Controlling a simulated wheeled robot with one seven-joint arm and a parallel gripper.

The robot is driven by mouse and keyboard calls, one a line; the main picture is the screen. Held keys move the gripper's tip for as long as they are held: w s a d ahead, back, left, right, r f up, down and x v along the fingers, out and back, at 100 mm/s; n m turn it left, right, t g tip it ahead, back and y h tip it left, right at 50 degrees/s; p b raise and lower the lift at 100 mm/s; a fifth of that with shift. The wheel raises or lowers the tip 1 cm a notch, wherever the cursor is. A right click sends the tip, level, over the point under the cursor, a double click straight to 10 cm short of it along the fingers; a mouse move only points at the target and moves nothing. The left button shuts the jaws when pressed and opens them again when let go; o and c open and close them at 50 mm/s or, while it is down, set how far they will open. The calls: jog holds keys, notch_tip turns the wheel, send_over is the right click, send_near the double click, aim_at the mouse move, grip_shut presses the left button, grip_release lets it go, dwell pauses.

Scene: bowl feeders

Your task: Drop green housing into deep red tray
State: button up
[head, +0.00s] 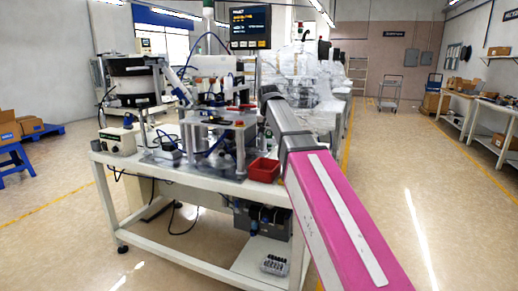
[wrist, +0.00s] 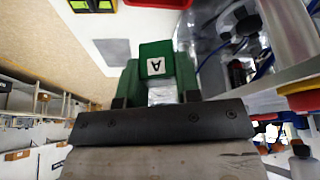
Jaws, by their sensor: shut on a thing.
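The green housing (wrist: 155,50), with a white label marked A, is held between the fingers of my gripper (wrist: 157,98) in the wrist view. My gripper is shut on it. In the head view my arm hides the gripper, and I cannot make out the housing there. The deep red tray (head: 264,170) stands on the white bench top near its right front edge, close beside my arm. It also shows at the top edge of the wrist view (wrist: 158,3), apart from the housing. I cannot see inside the tray clearly.
The white bench (head: 190,177) carries a clear-topped fixture (head: 217,119) on metal posts left of the tray. A bowl feeder (head: 133,78) and a small control box (head: 118,141) stand further left. A strip of bench around the tray is bare.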

notch_tip(320, 180, down, 6)
jog(key=shift+r, duration=0.25)
jog(key=o, duration=1)
jog(key=v, duration=1)
jog(key=shift+s+r, duration=0.25)
jog(key=shift+r, duration=0.1)
